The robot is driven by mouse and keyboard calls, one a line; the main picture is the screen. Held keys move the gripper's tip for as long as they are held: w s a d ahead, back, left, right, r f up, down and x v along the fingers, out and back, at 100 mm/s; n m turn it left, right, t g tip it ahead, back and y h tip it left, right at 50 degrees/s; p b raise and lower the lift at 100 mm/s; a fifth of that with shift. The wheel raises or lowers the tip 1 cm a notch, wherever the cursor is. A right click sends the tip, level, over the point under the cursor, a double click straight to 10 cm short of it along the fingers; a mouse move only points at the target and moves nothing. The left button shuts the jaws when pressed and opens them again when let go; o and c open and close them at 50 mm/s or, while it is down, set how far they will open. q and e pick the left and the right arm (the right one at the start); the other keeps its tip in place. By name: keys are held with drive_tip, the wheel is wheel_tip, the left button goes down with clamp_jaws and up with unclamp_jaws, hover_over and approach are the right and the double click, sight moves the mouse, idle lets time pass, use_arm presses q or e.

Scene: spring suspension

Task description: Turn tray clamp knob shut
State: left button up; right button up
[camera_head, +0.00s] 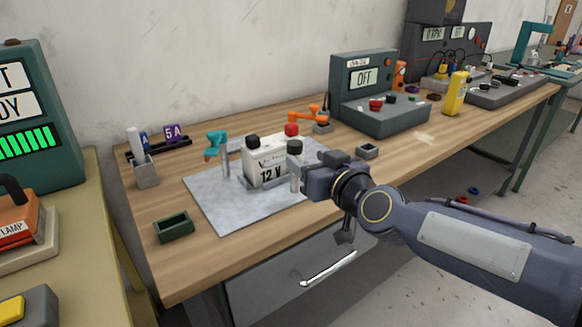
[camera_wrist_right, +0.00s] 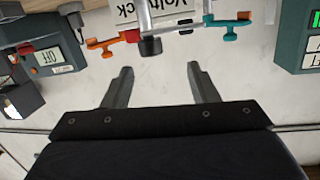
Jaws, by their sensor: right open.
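A white 12 V battery (camera_head: 266,165) stands in a tray (camera_head: 250,183) on a grey metal plate (camera_head: 215,203). The black clamp knob (camera_head: 295,147) sits on top of a pale post at the tray's right side. My right gripper (camera_head: 304,183) is right beside that post, its fingers partly hidden in the head view. In the right wrist view, its open fingers (camera_wrist_right: 160,78) have nothing between them. A black knob (camera_wrist_right: 150,46) on a grey metal part appears just beyond the fingertips, apart from them. My left gripper is not in view.
A green tray (camera_head: 173,227) is at the front left. A small grey box (camera_head: 368,151) and an OFF-display unit (camera_head: 376,95) are to the right.

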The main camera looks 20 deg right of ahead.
sight(297, 148)
drive_tip(key=w, duration=0.1)
drive_tip(key=w+f+t+h+b, duration=0.1)
drive_tip(key=w, duration=0.1)
drive_tip(key=shift+w+a+f+t+h+b, duration=0.15)
drive_tip(key=shift+f+t+h+b, duration=0.15)
drive_tip(key=shift+t+b, duration=0.1)
drive_tip(key=shift+w+r, duration=0.25)
drive_tip(key=shift+w, duration=0.05)
use_arm(q)
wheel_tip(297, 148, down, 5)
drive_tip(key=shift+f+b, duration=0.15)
drive_tip(key=shift+b, duration=0.55)
use_arm(e)
drive_tip(key=w, duration=0.7)
drive_tip(key=shift+w+a, duration=0.25)
drive_tip(key=shift+w, duration=0.05)
drive_tip(key=shift+r, duration=0.1)
drive_tip(key=shift+c, duration=0.2)
clamp_jaws()
